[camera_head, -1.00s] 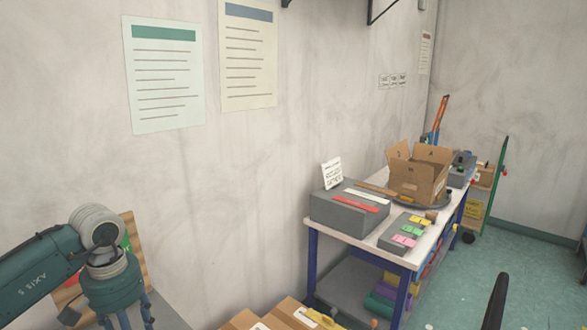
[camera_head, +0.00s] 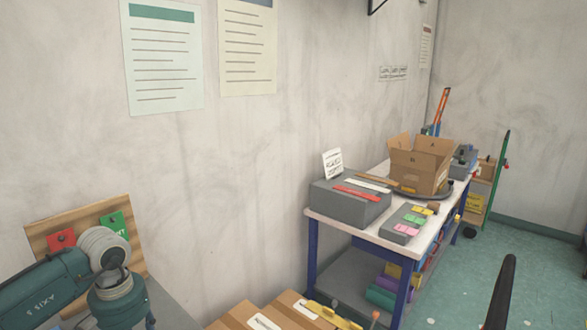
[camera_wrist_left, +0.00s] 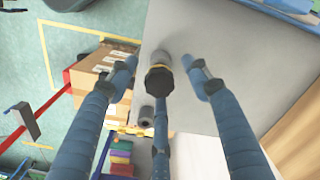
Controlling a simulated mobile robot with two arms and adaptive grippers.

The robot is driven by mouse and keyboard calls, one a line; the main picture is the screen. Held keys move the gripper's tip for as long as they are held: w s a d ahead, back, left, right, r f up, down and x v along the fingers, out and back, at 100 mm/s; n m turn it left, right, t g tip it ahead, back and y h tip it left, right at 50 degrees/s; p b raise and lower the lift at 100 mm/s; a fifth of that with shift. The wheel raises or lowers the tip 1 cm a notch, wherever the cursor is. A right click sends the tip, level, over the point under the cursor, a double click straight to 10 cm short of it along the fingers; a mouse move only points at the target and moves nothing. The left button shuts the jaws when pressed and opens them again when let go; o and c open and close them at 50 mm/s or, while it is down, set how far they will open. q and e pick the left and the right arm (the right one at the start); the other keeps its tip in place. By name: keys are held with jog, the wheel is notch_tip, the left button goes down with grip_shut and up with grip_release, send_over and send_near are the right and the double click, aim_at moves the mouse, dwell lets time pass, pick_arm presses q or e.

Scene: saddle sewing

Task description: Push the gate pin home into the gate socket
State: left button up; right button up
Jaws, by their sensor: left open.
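My left gripper (camera_wrist_left: 165,75) is open in the left wrist view, with its blue-grey fingers spread above a pale grey top. A short grey cylinder (camera_wrist_left: 161,57) stands between the fingertips, partly behind the dark tip of the middle finger. A second short grey cylinder (camera_wrist_left: 147,115) is close by. I cannot tell which of them, if either, is the gate pin or the gate socket. Nothing is seen held. In the head view my left wrist is at the lower left, and most of the fingers are cut off by the bottom edge. My right gripper is not in view.
A wooden board (camera_head: 48,239) with a red tag (camera_head: 62,239) and a green tag (camera_head: 115,224) stands behind my left wrist. Cardboard boxes (camera_head: 235,318) are at the bottom middle. A workbench (camera_head: 340,222) carries a grey box and an open carton.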

pick_arm(q)
grip_shut()
jog(key=shift+r, duration=0.1)
jog(key=shift+r, duration=0.15)
jog(key=shift+r+p, duration=1)
jog(key=shift+r, duration=0.75)
jog(key=shift+r, duration=0.3)
jog(key=shift+r+p, duration=1.2)
jog(key=shift+r, duration=0.8)
